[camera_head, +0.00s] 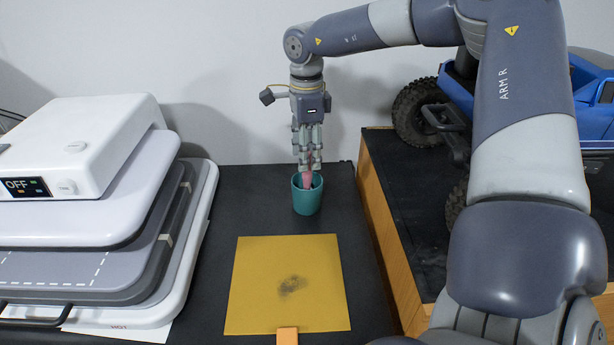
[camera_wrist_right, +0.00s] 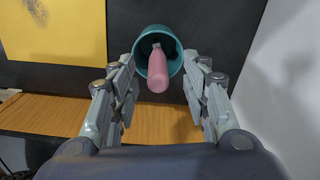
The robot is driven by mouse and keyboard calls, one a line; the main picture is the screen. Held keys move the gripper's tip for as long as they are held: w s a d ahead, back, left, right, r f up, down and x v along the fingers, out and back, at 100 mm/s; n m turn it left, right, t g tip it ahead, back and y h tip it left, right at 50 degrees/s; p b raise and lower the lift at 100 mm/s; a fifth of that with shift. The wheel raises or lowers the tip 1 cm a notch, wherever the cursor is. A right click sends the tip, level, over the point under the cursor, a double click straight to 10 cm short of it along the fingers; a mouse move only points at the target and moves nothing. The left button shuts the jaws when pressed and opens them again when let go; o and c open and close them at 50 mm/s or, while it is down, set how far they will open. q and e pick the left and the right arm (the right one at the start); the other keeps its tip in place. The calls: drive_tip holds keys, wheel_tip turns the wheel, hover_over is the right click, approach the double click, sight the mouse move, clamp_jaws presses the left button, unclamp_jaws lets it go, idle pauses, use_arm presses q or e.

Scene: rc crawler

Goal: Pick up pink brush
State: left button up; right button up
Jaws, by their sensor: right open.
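The pink brush (camera_head: 307,180) stands in a teal cup (camera_head: 306,198) on the black table. In the right wrist view the pink brush (camera_wrist_right: 158,72) points out of the teal cup (camera_wrist_right: 150,38) toward the camera. My right gripper (camera_head: 307,166) is pointing down over the cup, with its fingers around the top of the brush. In the right wrist view the fingers of the gripper (camera_wrist_right: 163,88) are open on both sides of the brush, with gaps between. My left gripper is not in view.
A yellow sheet (camera_head: 255,290) with a dark smudge lies in front of the cup, with an orange block (camera_head: 287,336) at its front edge. A white heat press (camera_head: 75,220) stands at left. A raised wooden platform (camera_head: 385,235) at right carries a blue crawler (camera_head: 590,95).

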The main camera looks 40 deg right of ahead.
sight(307, 177)
drive_tip(key=f, duration=0.1)
drive_tip(key=f+p, duration=0.1)
drive_tip(key=f, duration=0.1)
drive_tip(key=shift+s+f, duration=0.2)
drive_tip(key=shift+f, duration=0.1)
drive_tip(key=shift+w+d+f, duration=0.1)
drive_tip(key=shift+f, duration=0.3)
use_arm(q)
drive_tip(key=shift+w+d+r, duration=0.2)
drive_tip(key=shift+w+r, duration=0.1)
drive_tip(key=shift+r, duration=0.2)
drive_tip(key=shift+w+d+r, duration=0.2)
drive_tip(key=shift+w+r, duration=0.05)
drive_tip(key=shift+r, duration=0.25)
use_arm(e)
drive_tip(key=shift+c, duration=0.3)
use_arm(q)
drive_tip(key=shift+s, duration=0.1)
use_arm(e)
clamp_jaws()
